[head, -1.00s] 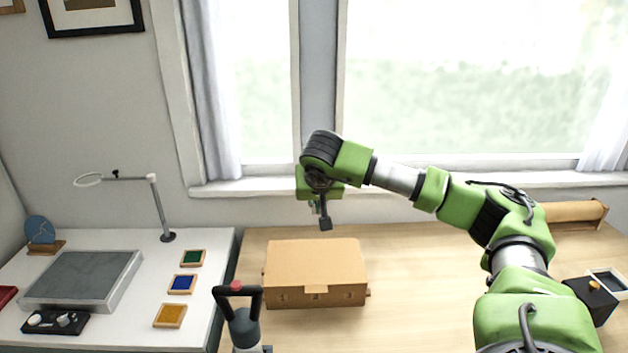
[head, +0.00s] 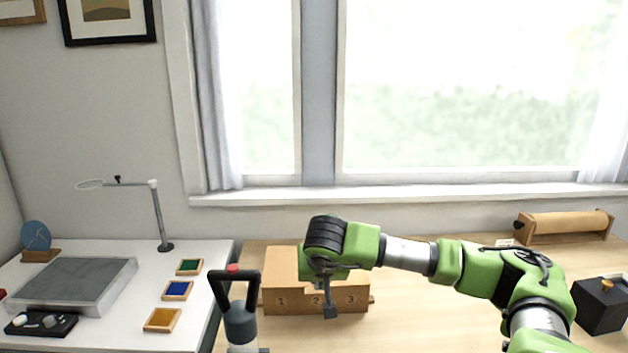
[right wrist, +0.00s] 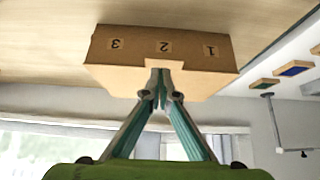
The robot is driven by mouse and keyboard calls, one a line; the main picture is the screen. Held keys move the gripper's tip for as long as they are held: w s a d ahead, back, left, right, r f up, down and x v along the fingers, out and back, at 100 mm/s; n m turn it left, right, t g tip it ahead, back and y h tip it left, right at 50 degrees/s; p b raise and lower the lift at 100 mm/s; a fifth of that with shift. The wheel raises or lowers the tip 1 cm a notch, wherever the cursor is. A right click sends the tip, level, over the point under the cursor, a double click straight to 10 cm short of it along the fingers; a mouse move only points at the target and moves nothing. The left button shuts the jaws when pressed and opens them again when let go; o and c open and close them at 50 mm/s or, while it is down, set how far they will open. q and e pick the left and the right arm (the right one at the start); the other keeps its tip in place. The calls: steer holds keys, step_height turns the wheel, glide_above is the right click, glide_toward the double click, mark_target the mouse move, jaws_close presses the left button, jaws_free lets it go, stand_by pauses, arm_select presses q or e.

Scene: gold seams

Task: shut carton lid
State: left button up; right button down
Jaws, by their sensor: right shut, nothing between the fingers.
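The carton (head: 281,284) is a brown cardboard box on the wooden table, with labels 1, 2 and 3 on its front. Its lid lies flat across the top, and the right wrist view shows the carton (right wrist: 190,50) with a front tab near my fingertips. My right gripper (head: 330,312) is shut and empty, pointing down at the carton's front. In the right wrist view its fingertips (right wrist: 161,75) meet at the lid's front edge; I cannot tell whether they touch it. My arm hides part of the lid. My left gripper (head: 236,278) shows as a dark, upright shape at the bottom.
A white table at left holds a grey slab (head: 75,280), small colour trays (head: 178,290) and a lamp (head: 160,215). A black box (head: 600,305) and a paper roll (head: 565,226) are at right. The wood left of the black box is partly clear.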

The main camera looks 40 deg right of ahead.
steer(key=shift+s+a+f+b, duration=0.1)
steer(key=shift+f+b, duration=0.35)
steer(key=shift+f, duration=0.4)
steer(key=shift+r, duration=0.1)
step_height(320, 180, up, 5)
steer(key=p, duration=0.4)
steer(key=s+a+f+b, duration=0.4)
steer(key=s+a, duration=0.2)
steer(key=s, duration=0.1)
steer(key=shift+s+f, duration=0.15)
steer(key=shift+f, duration=0.1)
